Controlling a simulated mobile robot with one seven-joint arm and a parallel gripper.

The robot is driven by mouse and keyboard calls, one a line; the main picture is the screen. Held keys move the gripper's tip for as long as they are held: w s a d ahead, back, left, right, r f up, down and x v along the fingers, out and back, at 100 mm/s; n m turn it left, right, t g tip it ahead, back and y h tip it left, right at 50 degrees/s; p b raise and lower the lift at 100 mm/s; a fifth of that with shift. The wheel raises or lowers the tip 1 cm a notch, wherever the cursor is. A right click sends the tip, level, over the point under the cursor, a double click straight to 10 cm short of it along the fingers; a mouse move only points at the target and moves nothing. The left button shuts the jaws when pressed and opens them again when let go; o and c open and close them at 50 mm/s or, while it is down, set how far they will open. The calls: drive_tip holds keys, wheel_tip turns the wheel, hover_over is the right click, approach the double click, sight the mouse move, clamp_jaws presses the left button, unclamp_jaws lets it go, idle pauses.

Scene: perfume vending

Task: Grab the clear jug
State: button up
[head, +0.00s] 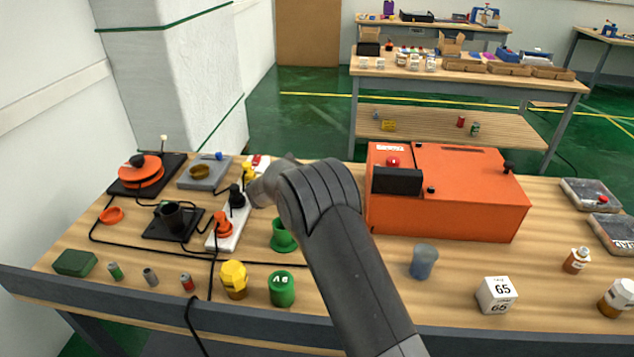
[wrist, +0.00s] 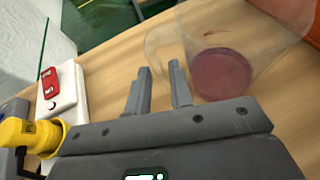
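The clear jug (wrist: 215,52) shows in the wrist view, see-through with a reddish-purple round base, on the wooden table just beyond my fingers. A curved clear part at its left looks like its handle or wall; I cannot tell which. In the head view I cannot make out the jug; my arm covers the area left of the orange box. The right fingertip is close to the jug's left side; contact is unclear. In the head view my gripper is mostly hidden behind my arm.
An orange box (head: 450,200) stands right of my arm. A bluish translucent cup (head: 424,262) stands in front of it. A white strip with coloured plugs (head: 228,225) and a green funnel-shaped piece (head: 284,236) lie left of my arm. Black cables cross the table's left side.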

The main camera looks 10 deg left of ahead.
drive_tip(key=shift+w+d+f, duration=0.15)
drive_tip(key=shift+w+f, duration=0.05)
drive_tip(key=shift+w, duration=0.2)
clamp_jaws()
drive_tip(key=shift+r, duration=0.1)
idle(0.3)
